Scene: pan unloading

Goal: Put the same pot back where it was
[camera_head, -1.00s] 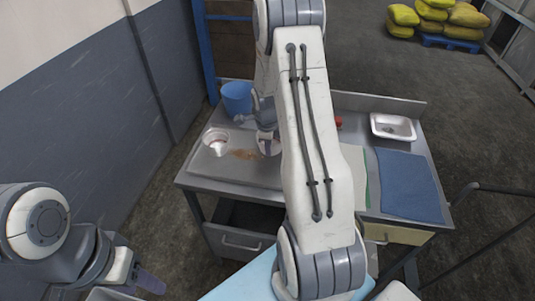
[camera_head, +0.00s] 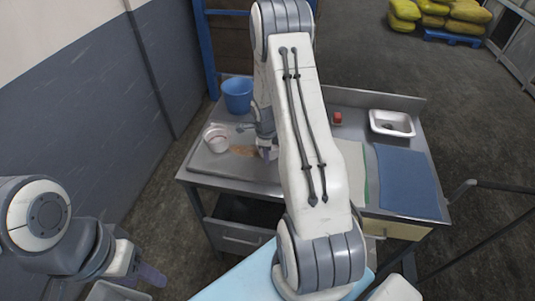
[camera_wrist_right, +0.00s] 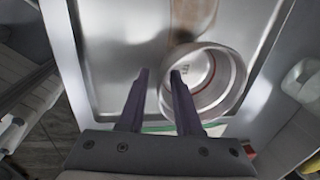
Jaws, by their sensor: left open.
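A round pale metal pot (camera_wrist_right: 232,80) stands on the metal tray in the right wrist view. My right gripper (camera_wrist_right: 159,73) is open there, one finger reaching over the rim and the other outside the near wall. I cannot tell whether the fingers touch the pot. In the head view my right gripper (camera_head: 266,154) is over the right part of the tray, and my arm hides most of that pot. A second whitish pot (camera_head: 216,138) stands on the tray's left part. My left gripper (camera_head: 150,275) is open and empty at the lower left, away from the table.
A brown stain (camera_head: 243,151) lies between the pots on the tray (camera_head: 200,166). A blue bucket (camera_head: 237,95) stands behind. A red can (camera_head: 337,118), a white basin (camera_head: 391,123) and a blue mat (camera_head: 407,183) are on the right side.

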